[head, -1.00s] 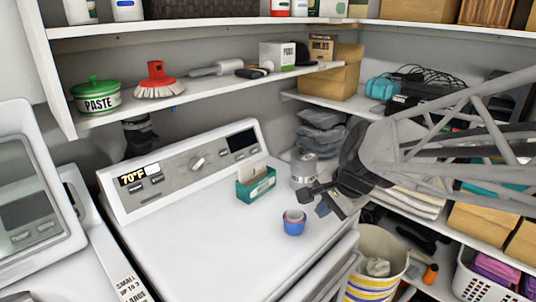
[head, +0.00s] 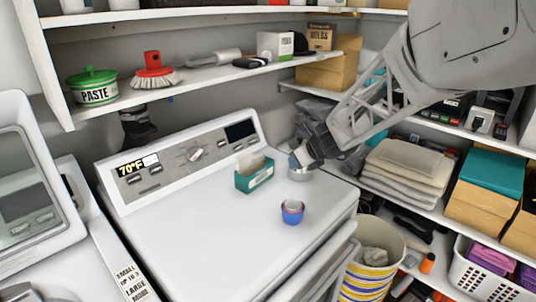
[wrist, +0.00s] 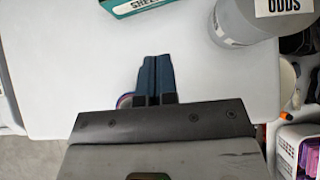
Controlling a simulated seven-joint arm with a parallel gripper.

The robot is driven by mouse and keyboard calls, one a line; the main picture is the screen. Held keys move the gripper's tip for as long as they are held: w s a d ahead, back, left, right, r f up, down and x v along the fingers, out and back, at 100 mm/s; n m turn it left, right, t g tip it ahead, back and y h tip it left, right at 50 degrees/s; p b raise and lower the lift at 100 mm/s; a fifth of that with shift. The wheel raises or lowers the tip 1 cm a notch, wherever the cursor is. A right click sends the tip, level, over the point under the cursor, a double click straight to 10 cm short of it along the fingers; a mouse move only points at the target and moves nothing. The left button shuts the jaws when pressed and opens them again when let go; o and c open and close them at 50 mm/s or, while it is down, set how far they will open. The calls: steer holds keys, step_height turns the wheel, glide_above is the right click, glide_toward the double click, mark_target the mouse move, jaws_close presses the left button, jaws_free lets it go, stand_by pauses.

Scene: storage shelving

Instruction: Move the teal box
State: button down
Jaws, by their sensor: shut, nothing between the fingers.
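A small open teal box (head: 255,179) with a white label and pale contents stands on the white machine top, in front of its control panel. Its edge also shows at the top of the wrist view (wrist: 140,5). My gripper (head: 296,161) is to the right of this box and above the machine top, apart from the box. In the wrist view its dark fingers (wrist: 155,78) are pressed together with nothing between them. A second box with a teal lid (head: 490,173) and cardboard sides sits on the right shelf.
A grey can (head: 300,175), labelled "ODDS" in the wrist view (wrist: 247,22), stands close by my gripper, partly hidden by it. A blue and pink cup (head: 292,212) stands in front. Folded towels (head: 405,165) lie on the right shelf. The machine's front left top is clear.

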mark_target(265, 169)
stand_by(0.3)
steer(key=x, duration=0.9)
steer(key=shift+w+a+f, duration=0.25)
steer(key=shift+w+a, duration=0.65)
steer(key=shift+w, duration=0.05)
steer(key=shift+w+a, duration=0.75)
steer(key=w+a, duration=0.8)
steer(key=shift+w+a, duration=0.2)
steer(key=shift+w, duration=0.2)
steer(key=shift+d, duration=0.1)
